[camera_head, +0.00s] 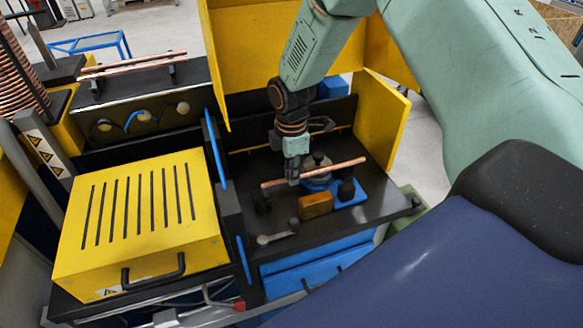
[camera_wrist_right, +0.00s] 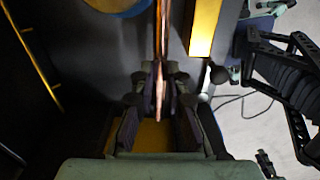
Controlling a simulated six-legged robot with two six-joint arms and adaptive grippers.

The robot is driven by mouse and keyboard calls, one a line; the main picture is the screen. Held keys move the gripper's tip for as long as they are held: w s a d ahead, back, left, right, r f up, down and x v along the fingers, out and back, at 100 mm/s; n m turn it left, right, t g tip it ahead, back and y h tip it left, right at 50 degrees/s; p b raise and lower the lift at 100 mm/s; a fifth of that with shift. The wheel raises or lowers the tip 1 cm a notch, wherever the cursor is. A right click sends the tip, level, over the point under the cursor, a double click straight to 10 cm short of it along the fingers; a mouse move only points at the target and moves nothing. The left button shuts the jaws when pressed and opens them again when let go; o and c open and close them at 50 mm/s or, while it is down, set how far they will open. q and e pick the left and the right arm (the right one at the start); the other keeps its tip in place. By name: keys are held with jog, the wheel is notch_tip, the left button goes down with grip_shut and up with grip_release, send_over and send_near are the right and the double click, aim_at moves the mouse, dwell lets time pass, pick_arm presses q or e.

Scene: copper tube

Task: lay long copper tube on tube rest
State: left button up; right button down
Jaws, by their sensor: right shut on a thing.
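A long copper tube (camera_head: 330,168) is in the jaws of my right gripper (camera_head: 293,178), above the black worktable inside the yellow-walled bay. It slants slightly up to the right in the head view. In the right wrist view, the tube (camera_wrist_right: 162,35) runs up from between the fingers of my right gripper (camera_wrist_right: 160,95), which are shut on it. Other copper tubes (camera_head: 135,63) lie across dark supports on a black rack at the upper left, which looks like a tube rest (camera_head: 174,74). My left gripper is not in view.
A yellow block (camera_head: 315,205) and a blue base (camera_head: 349,196) with a dark post stand below the tube. Yellow panels (camera_head: 381,118) enclose the bay. A slotted yellow cover (camera_head: 140,225) is at left, with blue-edged uprights between. A copper coil (camera_head: 18,70) stands at far left.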

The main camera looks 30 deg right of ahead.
jog(key=shift+w+a+f+b, duration=0.1)
jog(key=shift+a+f+b, duration=0.2)
jog(key=shift+f, duration=0.35)
jog(key=shift+w+a+f+b, duration=0.1)
jog(key=shift+f+b, duration=0.3)
jog(key=shift+f, duration=0.6)
jog(key=shift+d+f+b, duration=0.25)
jog(key=shift+f+b, duration=0.35)
jog(key=shift+f, duration=0.1)
jog(key=shift+w+d+f+b, duration=0.15)
jog(key=shift+w+b, duration=0.05)
jog(key=shift+b, duration=0.1)
jog(key=shift+w, duration=0.2)
jog(key=shift+w, duration=0.1)
